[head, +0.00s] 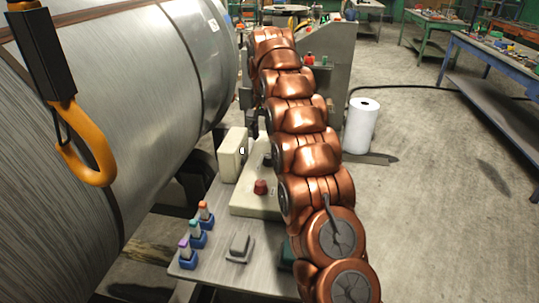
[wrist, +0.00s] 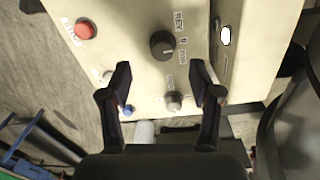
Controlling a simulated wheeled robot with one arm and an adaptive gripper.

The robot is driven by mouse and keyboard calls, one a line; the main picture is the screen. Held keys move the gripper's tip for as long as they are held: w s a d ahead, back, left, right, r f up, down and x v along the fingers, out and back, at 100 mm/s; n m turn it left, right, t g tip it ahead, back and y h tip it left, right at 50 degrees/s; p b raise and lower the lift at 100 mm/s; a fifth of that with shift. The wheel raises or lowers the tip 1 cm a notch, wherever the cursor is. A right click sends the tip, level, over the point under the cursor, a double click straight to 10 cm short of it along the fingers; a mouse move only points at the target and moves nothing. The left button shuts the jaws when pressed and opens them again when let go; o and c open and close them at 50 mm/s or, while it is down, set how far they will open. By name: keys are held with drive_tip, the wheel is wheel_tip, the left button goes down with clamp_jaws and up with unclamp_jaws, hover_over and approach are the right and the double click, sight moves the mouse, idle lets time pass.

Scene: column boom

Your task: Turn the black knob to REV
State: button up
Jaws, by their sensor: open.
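The black knob (wrist: 162,45) sits on a cream control panel (wrist: 135,40) in the wrist view. Beside it are the printed label REV (wrist: 179,22) and smaller marks below that label. Which mark the knob points at is hard to tell. My gripper (wrist: 160,78) is open, its two dark fingers spread over the panel. The knob lies between and just beyond the fingertips in the picture, with nothing between the fingers gripped. Contact with the panel cannot be judged.
A large metal cylinder (head: 150,85) fills the left of the head view. A white roll (head: 361,125) stands right of my arm. Open floor lies further right.

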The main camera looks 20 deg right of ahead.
sight(269, 156)
drive_tip(key=shift+w+d+f, duration=0.45)
drive_tip(key=shift+w, duration=0.15)
drive_tip(key=shift+w+f+m, duration=0.1)
drive_tip(key=shift+f+m, duration=0.1)
drive_tip(key=shift+m, duration=0.1)
drive_tip(key=shift+d+f+p, duration=0.1)
drive_tip(key=shift+f+p, duration=0.7)
drive_tip(key=shift+f, duration=3)
drive_tip(key=shift+c, duration=0.2)
drive_tip(key=c, duration=1)
drive_tip(key=shift+d, duration=0.2)
drive_tip(key=shift+c, duration=0.5)
drive_tip(key=shift+a, duration=0.1)
